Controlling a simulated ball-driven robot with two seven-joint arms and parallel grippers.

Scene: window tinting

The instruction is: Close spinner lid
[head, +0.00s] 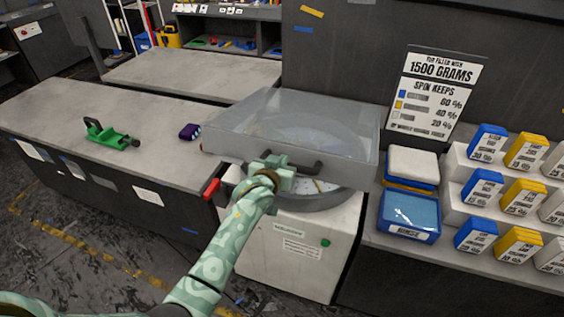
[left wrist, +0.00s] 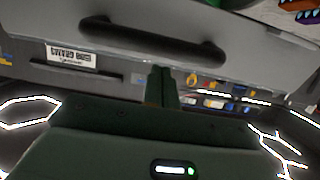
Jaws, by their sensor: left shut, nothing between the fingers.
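The spinner is a white cabinet (head: 300,250) with a grey round drum rim (head: 325,200) at its top. Its see-through lid (head: 300,115) with a grey frame sits tilted above the drum, and a gap shows under its front edge. My left gripper (head: 275,165) is at the lid's front, by the handle's left end. In the left wrist view its fingers (left wrist: 162,80) are shut and empty, just below the handle. My right gripper is out of view.
A red lever (head: 212,188) sticks out at the spinner's left. A green tool (head: 108,135) and a purple block (head: 190,131) lie on the left bench. A blue rinse tub (head: 408,234) and shelves of blue and yellow boxes (head: 485,145) stand at the right.

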